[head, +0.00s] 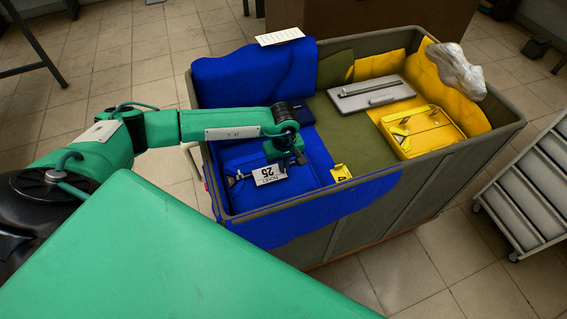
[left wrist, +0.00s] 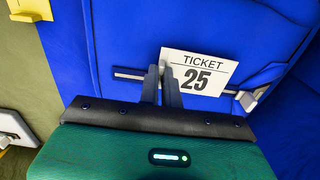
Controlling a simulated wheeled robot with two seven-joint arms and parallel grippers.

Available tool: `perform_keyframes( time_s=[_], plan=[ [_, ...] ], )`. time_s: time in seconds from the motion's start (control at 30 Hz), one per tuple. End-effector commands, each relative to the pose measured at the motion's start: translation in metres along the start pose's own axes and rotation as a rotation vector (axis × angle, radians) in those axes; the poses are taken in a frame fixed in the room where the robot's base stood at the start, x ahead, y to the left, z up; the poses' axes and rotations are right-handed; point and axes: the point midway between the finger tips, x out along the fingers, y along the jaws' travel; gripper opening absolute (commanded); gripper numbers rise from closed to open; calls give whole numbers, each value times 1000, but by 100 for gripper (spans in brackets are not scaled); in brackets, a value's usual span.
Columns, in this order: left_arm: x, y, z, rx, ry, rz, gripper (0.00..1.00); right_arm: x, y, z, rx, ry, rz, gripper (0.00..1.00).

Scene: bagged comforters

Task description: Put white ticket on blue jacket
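The blue jacket (head: 245,190) lies in the left part of a large bin, with a thin metal bar across it. It also fills most of the left wrist view (left wrist: 110,25). The white ticket (head: 268,174), printed "TICKET 25", is over the blue jacket and reads upside down in the head view. In the left wrist view the ticket (left wrist: 205,72) overlaps the metal bar, face towards the camera. My left gripper (left wrist: 160,70) is at the ticket's left edge, its dark fingers close together. Whether they pinch the ticket is unclear. My right gripper is not in view.
The bin (head: 430,165) has tall walls around the jacket. To the right are a grey flat case (head: 370,94), a yellow garment (head: 425,132) and crumpled clear plastic (head: 456,68). A yellow tag (head: 341,172) sits near the front wall. A white sheet (head: 280,37) lies on the back rim.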

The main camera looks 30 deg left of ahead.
Motion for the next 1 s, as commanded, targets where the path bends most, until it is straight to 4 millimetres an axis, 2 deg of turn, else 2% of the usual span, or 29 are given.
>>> perform_keyframes(
  time_s=[0.6, 0.63, 0.73, 0.93, 1.0],
  plan=[
    [10, 0, 0, 0, 0, 0, 0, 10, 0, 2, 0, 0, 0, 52],
    [9, 0, 0, 0, 0, 0, 11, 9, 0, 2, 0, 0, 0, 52],
    [9, 0, 0, 0, 0, 0, 30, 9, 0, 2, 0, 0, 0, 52],
    [9, 0, 0, 0, 0, 0, 30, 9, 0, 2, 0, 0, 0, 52],
    [9, 0, 0, 0, 0, 0, 42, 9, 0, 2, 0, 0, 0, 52]
  ],
)
